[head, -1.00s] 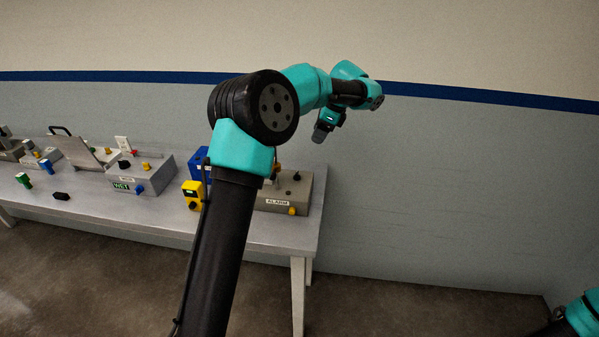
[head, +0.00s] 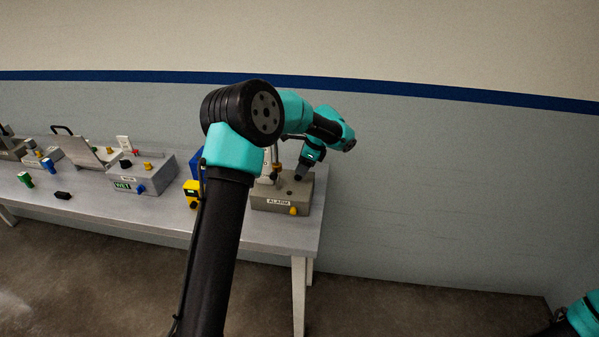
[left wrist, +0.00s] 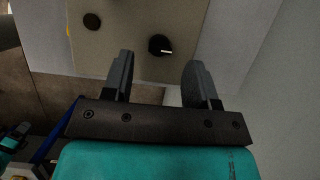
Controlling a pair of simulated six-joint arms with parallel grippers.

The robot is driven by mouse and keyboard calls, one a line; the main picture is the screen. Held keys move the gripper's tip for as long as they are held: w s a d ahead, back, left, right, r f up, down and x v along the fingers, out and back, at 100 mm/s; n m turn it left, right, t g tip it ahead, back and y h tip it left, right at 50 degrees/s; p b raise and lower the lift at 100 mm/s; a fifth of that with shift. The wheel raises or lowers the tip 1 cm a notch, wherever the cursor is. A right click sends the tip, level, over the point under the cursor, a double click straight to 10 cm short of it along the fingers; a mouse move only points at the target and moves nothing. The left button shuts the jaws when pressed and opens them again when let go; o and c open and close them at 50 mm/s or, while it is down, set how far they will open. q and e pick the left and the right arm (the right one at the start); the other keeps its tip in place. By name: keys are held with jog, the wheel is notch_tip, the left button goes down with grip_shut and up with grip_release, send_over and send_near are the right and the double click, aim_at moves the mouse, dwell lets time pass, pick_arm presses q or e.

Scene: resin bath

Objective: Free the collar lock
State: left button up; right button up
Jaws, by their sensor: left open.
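No part is labelled as a collar lock, and I cannot tell which one it is. The grey-beige ALARM box (head: 265,205) stands at the right end of the bench, with a yellow knob (head: 293,211) on its front. My left gripper (head: 301,172) is over this box, pointing down. In the left wrist view, the open fingers (left wrist: 158,75) point at the box top (left wrist: 125,25). A black round knob (left wrist: 157,45) with a white mark lies just beyond and between the fingertips, with nothing gripped. A dark brown round part (left wrist: 92,21) is to its left. My right gripper is out of view.
My left arm partly hides a yellow unit (head: 191,189) and a blue box (head: 196,160). Left along the bench (head: 120,215) stand a WET box (head: 150,178), a tilted grey plate (head: 78,150) and small coloured parts. The wall is close behind.

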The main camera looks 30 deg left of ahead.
pick_arm(q)
jog(key=shift+x, duration=1.65)
jog(key=c, duration=0.9)
